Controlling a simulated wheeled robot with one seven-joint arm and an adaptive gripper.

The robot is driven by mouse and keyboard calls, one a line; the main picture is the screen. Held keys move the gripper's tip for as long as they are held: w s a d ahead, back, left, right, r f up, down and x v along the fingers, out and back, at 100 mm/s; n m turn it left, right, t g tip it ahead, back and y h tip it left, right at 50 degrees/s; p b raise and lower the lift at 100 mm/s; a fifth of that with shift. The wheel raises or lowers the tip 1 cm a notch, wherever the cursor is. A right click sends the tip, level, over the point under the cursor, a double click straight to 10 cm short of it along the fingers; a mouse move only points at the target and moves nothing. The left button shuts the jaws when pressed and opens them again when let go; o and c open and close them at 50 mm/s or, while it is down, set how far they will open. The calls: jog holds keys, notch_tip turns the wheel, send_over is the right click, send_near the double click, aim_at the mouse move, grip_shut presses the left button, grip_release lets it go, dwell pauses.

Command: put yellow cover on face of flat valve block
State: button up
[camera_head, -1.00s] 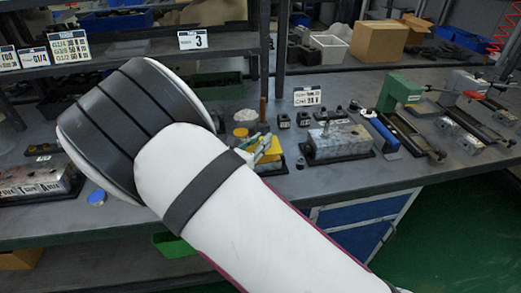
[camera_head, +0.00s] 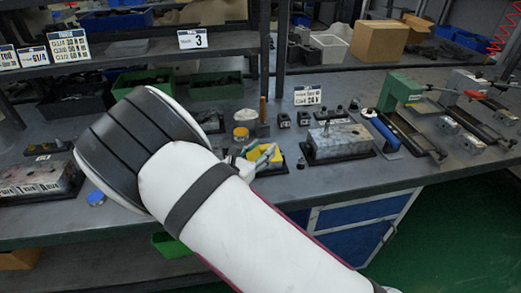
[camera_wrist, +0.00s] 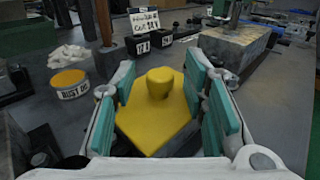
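The yellow cover (camera_head: 264,153) is a flat plate that sits at the middle of the bench, partly hidden by my gripper (camera_head: 264,158). In the wrist view the yellow cover (camera_wrist: 150,122) has a round knob on top and lies between the teal fingers of my gripper (camera_wrist: 163,85). The fingers are apart, with gaps beside the knob. Whether they touch the plate's edges is unclear. A grey metal block (camera_head: 342,140), which looks like a valve block, sits on a black base to the right. It also shows in the wrist view (camera_wrist: 232,42).
A yellow-lidded tub (camera_wrist: 70,84) and small black blocks (camera_wrist: 140,42) stand behind the cover. Another metal block (camera_head: 38,180) lies at the far left.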

jog(key=shift+r, duration=0.1)
jog(key=shift+s+a+r, duration=0.1)
jog(key=v, duration=1.1)
jog(key=shift+s+a, duration=0.1)
jog(key=shift+s, duration=0.25)
jog(key=s+d+r+m+g+h, duration=0.1)
jog(key=s+d+r+m+g, duration=0.1)
jog(key=d+r+m+g, duration=0.45)
jog(key=s+d+r+m+g, duration=0.2)
jog(key=d+m, duration=0.2)
jog(key=d, duration=0.6)
jog(key=s+d+r+m+g+h, duration=0.1)
jog(key=s+d+r+m+g, duration=0.1)
jog(key=d+r+m+g, duration=0.45)
jog(key=s+d+r+m+t+y, duration=0.1)
jog(key=s+m+y, duration=0.4)
jog(key=s, duration=0.5)
jog(key=s+d+r+m+t+y, duration=0.1)
jog(key=s+d+r+m+y, duration=0.3)
jog(key=s+m, duration=0.4)
jog(key=shift+s+d+t+y, duration=0.3)
jog(key=shift+s+d+y, duration=0.4)
jog(key=shift+s+d, duration=0.8)
